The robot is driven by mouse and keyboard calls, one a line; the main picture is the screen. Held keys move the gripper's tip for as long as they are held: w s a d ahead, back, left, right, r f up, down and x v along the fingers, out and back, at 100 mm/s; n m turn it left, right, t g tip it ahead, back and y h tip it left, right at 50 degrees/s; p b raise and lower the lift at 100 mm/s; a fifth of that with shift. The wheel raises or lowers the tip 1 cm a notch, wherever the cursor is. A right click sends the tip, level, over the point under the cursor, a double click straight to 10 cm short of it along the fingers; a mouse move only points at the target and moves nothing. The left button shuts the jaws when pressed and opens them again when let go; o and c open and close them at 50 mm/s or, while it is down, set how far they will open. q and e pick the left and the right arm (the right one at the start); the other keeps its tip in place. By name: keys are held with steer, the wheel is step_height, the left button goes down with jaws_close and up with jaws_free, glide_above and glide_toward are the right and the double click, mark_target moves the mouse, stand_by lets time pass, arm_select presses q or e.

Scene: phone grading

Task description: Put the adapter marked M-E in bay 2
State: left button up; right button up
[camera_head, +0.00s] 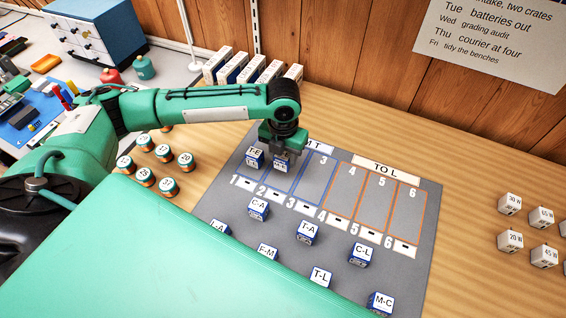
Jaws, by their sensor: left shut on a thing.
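My left gripper (281,152) points down at the far end of bay 2 on the grey mat (415,262). It is shut on a small blue-and-white adapter (281,166). The adapter's top label is partly covered by the fingers; I cannot read it surely. The adapter is over or in bay 2 (277,183); I cannot tell whether it touches the mat. An adapter marked T-E (254,158) sits beside it on the left, in bay 1. My right gripper is not in view.
Bays 3 to 6 look empty. Several adapters, among them C-A (258,209), T-A (307,233) and C-L (361,254), stand in front of the bays. White cubes (509,204) are at the right.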

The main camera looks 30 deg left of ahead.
mark_target(283, 165)
arm_select(q)
step_height(283, 165, down, 4)
steer(key=shift+r, duration=0.1)
steer(key=o, duration=0.7)
steer(key=shift+c, duration=0.2)
steer(key=o, duration=0.3)
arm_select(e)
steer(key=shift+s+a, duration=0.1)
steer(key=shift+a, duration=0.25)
